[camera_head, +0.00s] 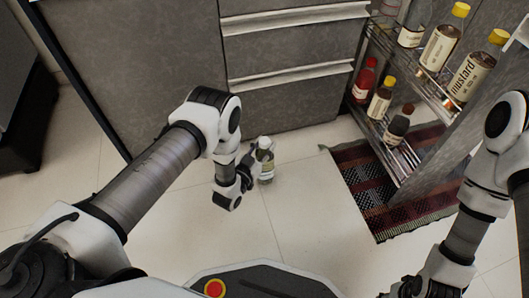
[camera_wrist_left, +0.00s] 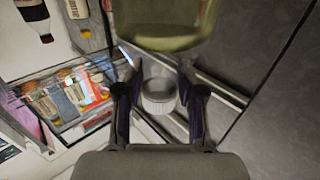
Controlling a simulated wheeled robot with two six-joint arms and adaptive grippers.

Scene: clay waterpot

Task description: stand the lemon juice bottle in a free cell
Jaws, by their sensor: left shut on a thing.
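The lemon juice bottle (camera_head: 266,165) is a clear bottle with pale yellow-green contents and a white cap; its label is not readable here. My left gripper (camera_head: 250,166) is shut on it, in front of the grey drawers. In the left wrist view the two fingers (camera_wrist_left: 158,100) close on the white cap, and the bottle's blurred body (camera_wrist_left: 165,25) fills the top. The bottle looks roughly upright above the floor; its height is unclear. The pull-out rack (camera_head: 405,160) has wire shelves; its cell divisions are hard to make out. My right gripper (camera_head: 432,288) is partly cut off at the bottom edge.
The lower shelf holds a red bottle (camera_head: 364,82), a yellow-capped bottle (camera_head: 379,100) and a dark bottle (camera_head: 397,126). The upper shelf holds several bottles, including mustard (camera_head: 473,78). A striped rug (camera_head: 370,195) lies under the rack. The tiled floor between is clear.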

